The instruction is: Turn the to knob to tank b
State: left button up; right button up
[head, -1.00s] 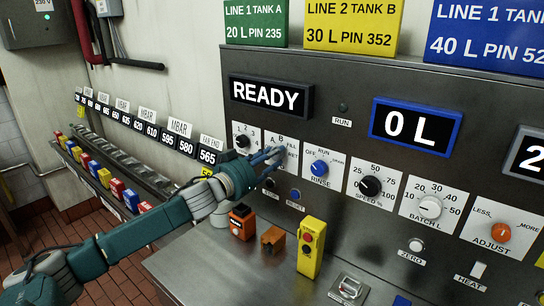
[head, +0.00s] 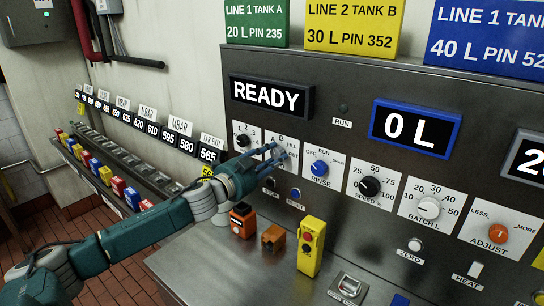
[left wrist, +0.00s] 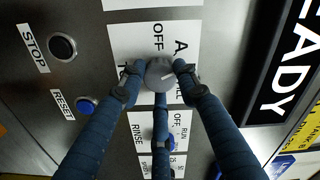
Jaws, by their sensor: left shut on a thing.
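The grey knob (left wrist: 160,72) sits on a white label plate (left wrist: 125,45) with A and OFF legible in the left wrist view. A pale line on its face points right and slightly up there. My left gripper (left wrist: 161,82) is shut on the knob, with blue fingers around its rim. In the head view the gripper (head: 276,158) reaches the panel and hides most of the knob. The plate (head: 291,142) shows A, B and partly covered words there. My right gripper is in neither view.
The blue RINSE knob (head: 319,168) is close to the right, with the black SPEED knob (head: 370,186) beyond. The blue RESET button (head: 295,194) lies below. A yellow box (head: 311,246) stands on the metal ledge (head: 215,262). A READY display (head: 270,96) is above.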

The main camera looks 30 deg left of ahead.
pick_arm(q)
jog(key=m, duration=0.5)
jog(key=shift+d+r, duration=0.15)
jog(key=shift+r, duration=0.1)
jog(key=shift+f+m, duration=0.1)
jog(key=shift+m, duration=0.3)
jog(key=o, duration=1.1)
jog(key=shift+d, duration=0.15)
jog(key=shift+o, duration=0.2)
jog(key=shift+d, duration=0.1)
jog(key=shift+f, duration=0.1)
